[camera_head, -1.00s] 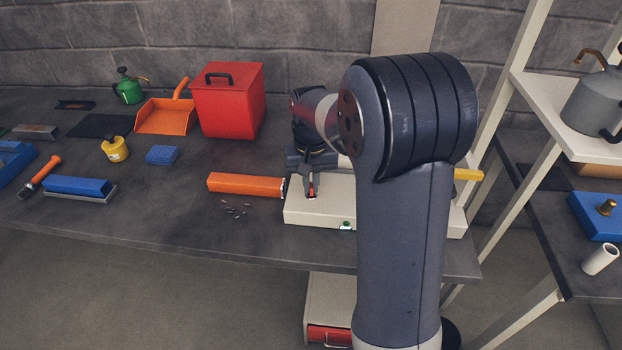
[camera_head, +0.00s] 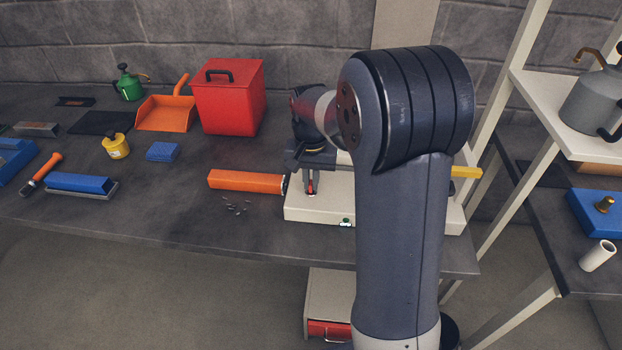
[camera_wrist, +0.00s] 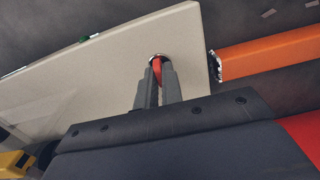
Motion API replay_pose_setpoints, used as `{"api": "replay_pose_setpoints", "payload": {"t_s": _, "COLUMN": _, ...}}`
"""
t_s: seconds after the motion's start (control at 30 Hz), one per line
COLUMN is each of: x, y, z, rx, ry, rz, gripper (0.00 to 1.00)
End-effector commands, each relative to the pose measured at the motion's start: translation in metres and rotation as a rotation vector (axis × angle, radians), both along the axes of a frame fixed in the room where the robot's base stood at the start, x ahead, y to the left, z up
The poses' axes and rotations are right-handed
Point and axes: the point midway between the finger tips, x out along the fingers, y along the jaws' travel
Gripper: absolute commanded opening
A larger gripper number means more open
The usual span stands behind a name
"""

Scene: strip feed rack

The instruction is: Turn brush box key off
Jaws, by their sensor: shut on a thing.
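The brush box (camera_head: 325,215) is a cream, flat-topped box near the front edge of the dark bench, partly hidden behind my arm. Its red key (camera_wrist: 158,66) stands in a round metal collar near one end of the top. My gripper (camera_head: 310,190) points down over the box's left part, and its fingers are shut on the red key. In the wrist view my gripper (camera_wrist: 157,72) has one finger on each side of the key. A small green light or button (camera_head: 346,222) shows on the box's front edge.
An orange bar-shaped piece (camera_head: 245,181) lies just left of the box, with small loose bits (camera_head: 236,207) in front of it. A red bin (camera_head: 229,97) stands behind. A yellow piece (camera_head: 467,172) sticks out at right, near the shelf posts.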

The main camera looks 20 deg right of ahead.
Motion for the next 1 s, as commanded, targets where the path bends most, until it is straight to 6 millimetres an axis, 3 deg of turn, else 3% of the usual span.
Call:
{"api": "replay_pose_setpoints", "payload": {"t_s": 0.03, "x": 0.001, "y": 0.0, "z": 0.0, "rx": 0.0, "ry": -0.002, "rz": 0.0, "gripper": 0.0}}
{"api": "replay_pose_setpoints", "payload": {"t_s": 0.07, "x": 0.001, "y": 0.0, "z": 0.0, "rx": 0.0, "ry": -0.002, "rz": 0.0, "gripper": 0.09}}
{"api": "replay_pose_setpoints", "payload": {"t_s": 0.3, "x": 0.0, "y": 0.0, "z": 0.0, "rx": 0.0, "ry": -0.001, "rz": 0.0, "gripper": 0.28}}
{"api": "replay_pose_setpoints", "payload": {"t_s": 0.63, "x": 0.0, "y": 0.0, "z": 0.006, "rx": 0.001, "ry": -0.001, "rz": 0.001, "gripper": 0.29}}
{"api": "replay_pose_setpoints", "payload": {"t_s": 1.0, "x": 0.001, "y": 0.0, "z": 0.074, "rx": -0.001, "ry": -0.006, "rz": 0.0, "gripper": 0.29}}
